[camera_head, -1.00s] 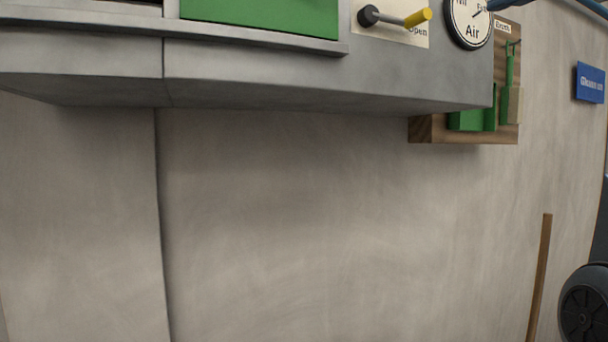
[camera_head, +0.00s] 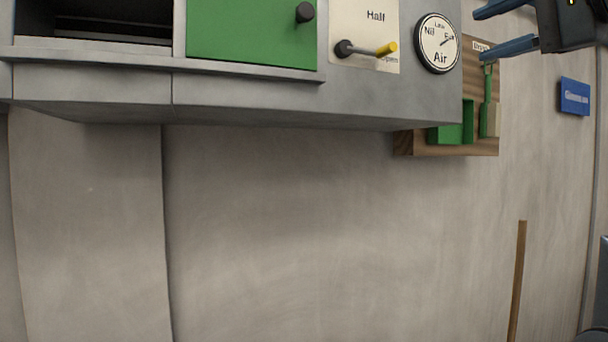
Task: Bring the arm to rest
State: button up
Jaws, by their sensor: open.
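My gripper (camera_head: 506,28) is at the top right of the head view. Its two blue fingers point left and are spread apart, with nothing between them. It hangs in front of the wall, to the right of the round Air dial (camera_head: 438,43) and above the wooden shelf with the green parts. My arm beyond the gripper is cut off by the frame's top right edge.
A grey cabinet with a green door (camera_head: 250,35) and a yellow-tipped lever (camera_head: 372,49) fills the upper left. A wooden shelf (camera_head: 430,149) holds green parts (camera_head: 452,133). A blue sign (camera_head: 575,97) and a wooden strip (camera_head: 517,280) are at right. The wall below is bare.

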jog(key=w+f+h, duration=0.1)
jog(key=w+f, duration=0.1)
jog(key=f, duration=1.1)
jog(key=w+f+h, duration=0.1)
jog(key=w+f, duration=0.2)
jog(key=f, duration=1)
jog(key=s+f+n+h, duration=0.15)
jog(key=s+f, duration=0.25)
jog(key=f, duration=0.6)
jog(key=s+f+h, duration=0.2)
jog(key=s+f, duration=0.2)
jog(key=f, duration=0.6)
jog(key=s+a+f+n+g+h, duration=0.1)
jog(key=s+f+n, duration=0.1)
jog(key=s+f, duration=0.6)
jog(key=s+f+n, duration=0.2)
jog(key=s+f, duration=0.3)
jog(key=s, duration=0.6)
jog(key=s+a+r+n+g, duration=0.1)
jog(key=s+n, duration=0.5)
jog(key=s, duration=1.4)
jog(key=shift+s+a+r, duration=0.35)
jog(key=shift+a, duration=0.3)
